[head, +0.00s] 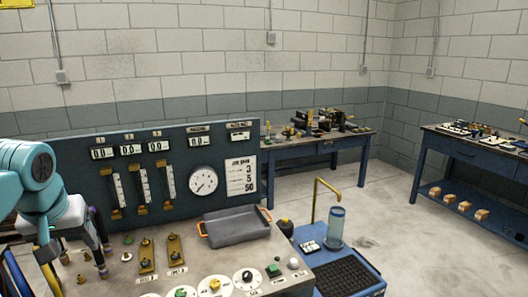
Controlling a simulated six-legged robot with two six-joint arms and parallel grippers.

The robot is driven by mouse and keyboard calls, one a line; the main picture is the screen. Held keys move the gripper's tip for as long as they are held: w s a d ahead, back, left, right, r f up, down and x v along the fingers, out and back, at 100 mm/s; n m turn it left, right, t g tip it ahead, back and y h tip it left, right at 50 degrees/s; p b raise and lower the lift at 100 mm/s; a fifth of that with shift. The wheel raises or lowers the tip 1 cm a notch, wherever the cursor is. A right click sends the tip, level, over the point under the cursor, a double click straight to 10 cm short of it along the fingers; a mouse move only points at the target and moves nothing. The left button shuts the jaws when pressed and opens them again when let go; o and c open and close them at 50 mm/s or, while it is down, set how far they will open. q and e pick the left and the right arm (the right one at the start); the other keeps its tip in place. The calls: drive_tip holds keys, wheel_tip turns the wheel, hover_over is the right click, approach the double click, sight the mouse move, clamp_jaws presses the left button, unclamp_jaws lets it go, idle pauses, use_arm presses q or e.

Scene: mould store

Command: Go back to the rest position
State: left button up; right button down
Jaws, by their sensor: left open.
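My left arm, teal and white, comes in at the left edge. My left gripper (54,250) is low at the left, in front of the left end of the panel and over the bench's left side. It is open, and I see nothing held in it. Its fingertips are small and partly merge with dark and brass fittings behind them. My right gripper is not in view.
A bench with a dark gauge panel (221,145) is close ahead. A grey tray (237,230), knobs and brass valves sit on it. A blue stand with a clear cylinder (336,227) is at right. Two blue tables stand behind; open floor (390,212) lies between.

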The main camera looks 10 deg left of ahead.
use_arm(q)
drive_tip(key=shift+f, duration=0.2)
drive_tip(key=w+d+f+m+h, duration=0.1)
drive_tip(key=w+d+f, duration=0.1)
drive_tip(key=d+f, duration=0.65)
drive_tip(key=w+d+f+m+g+h, duration=0.1)
drive_tip(key=d+f+m+h, duration=0.15)
drive_tip(key=f, duration=1.05)
drive_tip(key=w+d+f+m+h, duration=0.1)
drive_tip(key=w+d+f, duration=0.1)
drive_tip(key=d+f, duration=0.6)
drive_tip(key=s+d+f+g+h, duration=0.1)
drive_tip(key=s+d+f, duration=0.4)
drive_tip(key=s+f, duration=0.5)
drive_tip(key=s+d+f+g, duration=0.1)
drive_tip(key=s+d+f, duration=0.4)
drive_tip(key=s+f, duration=0.5)
drive_tip(key=s, duration=0.3)
drive_tip(key=shift+f+n+g+h, duration=0.3)
drive_tip(key=shift+n+h, duration=0.05)
